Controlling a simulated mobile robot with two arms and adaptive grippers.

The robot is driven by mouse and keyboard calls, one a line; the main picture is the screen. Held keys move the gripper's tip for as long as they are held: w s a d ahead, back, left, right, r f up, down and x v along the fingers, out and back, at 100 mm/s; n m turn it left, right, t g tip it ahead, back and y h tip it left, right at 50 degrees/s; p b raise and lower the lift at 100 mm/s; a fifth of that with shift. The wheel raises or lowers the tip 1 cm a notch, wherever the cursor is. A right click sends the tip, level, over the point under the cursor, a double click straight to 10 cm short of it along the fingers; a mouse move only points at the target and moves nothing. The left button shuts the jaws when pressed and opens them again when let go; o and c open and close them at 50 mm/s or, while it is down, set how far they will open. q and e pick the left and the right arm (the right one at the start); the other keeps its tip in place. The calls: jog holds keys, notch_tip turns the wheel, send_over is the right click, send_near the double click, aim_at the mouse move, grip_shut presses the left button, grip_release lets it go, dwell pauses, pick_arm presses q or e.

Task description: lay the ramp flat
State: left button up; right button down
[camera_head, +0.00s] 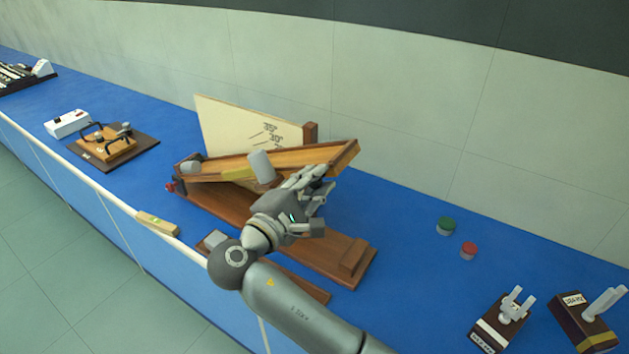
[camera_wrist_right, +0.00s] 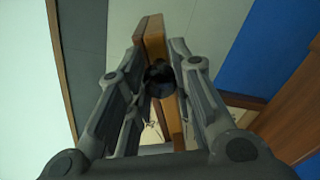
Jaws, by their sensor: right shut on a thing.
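The ramp (camera_head: 325,158) is a wooden channel tilted above its brown base board (camera_head: 226,208), its right end raised. A cream board with angle marks (camera_head: 235,133) stands behind it. A grey cylinder (camera_head: 261,165) appears on or in front of the ramp; which is unclear. My right gripper (camera_head: 315,183) is at the near side of the ramp, towards its raised end. In the right wrist view, the fingers close around a dark round knob (camera_wrist_right: 160,78) against the ramp's wooden edge (camera_wrist_right: 152,38). My left gripper is out of view.
A wooden block (camera_head: 354,257) sits on the base's right end. A yellow level (camera_head: 157,222) lies at the bench's front edge. Green (camera_head: 446,226) and red (camera_head: 468,251) capped items and two brown stands are at right. Blue bench between is clear.

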jog(key=shift+f, duration=0.2)
jog(key=s+d+f+m+b, duration=0.1)
jog(key=d+f+m+b, duration=0.1)
jog(key=f+b, duration=0.6)
jog(key=s+d+f+m+b, duration=0.2)
jog(key=f+b, duration=0.5)
jog(key=f, duration=0.5)
jog(key=shift+d+f+b, duration=0.2)
jog(key=shift+f+b, duration=0.2)
jog(key=shift+s, duration=0.1)
jog(key=c, duration=1.2)
grip_release()
